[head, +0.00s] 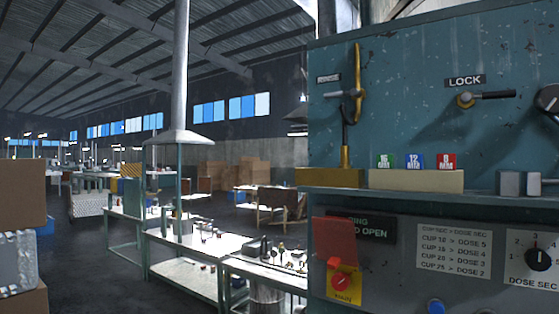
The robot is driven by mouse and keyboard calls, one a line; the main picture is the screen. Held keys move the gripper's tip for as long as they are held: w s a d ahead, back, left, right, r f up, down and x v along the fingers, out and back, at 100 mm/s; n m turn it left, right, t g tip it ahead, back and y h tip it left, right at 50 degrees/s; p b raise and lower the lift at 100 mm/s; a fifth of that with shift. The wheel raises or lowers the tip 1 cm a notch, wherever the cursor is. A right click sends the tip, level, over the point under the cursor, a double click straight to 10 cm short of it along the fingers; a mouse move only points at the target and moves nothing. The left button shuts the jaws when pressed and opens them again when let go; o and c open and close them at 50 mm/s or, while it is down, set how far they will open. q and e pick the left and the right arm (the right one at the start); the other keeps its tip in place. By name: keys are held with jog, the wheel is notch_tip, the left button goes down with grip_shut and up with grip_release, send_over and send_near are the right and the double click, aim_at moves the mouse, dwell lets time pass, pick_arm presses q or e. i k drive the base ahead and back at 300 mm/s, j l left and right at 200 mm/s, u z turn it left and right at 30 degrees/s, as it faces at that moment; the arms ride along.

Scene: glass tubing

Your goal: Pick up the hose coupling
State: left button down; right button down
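I cannot make out a hose coupling for certain in the head view. Small items lie on the white benches (185,252) in the middle, too small to tell apart. A brass-coloured fitting (345,176) with a dark upright stem stands on the shelf of the teal machine at the right; I cannot tell what it is. Neither of my grippers shows.
The teal machine (400,135) fills the right side, with a LOCK lever (490,95), a shelf (520,200) and a dial (541,257). Cardboard boxes (22,190) stand at the left edge. Dark open floor (85,265) lies between the boxes and benches.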

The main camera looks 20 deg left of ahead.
aim_at(345, 150)
jog(key=u, duration=0.1)
jog(key=i+j, duration=0.2)
jog(key=j, duration=0.2)
jog(key=i+j, duration=0.2)
jog(key=j, duration=0.2)
jog(key=i+j, duration=0.2)
jog(key=j, duration=0.2)
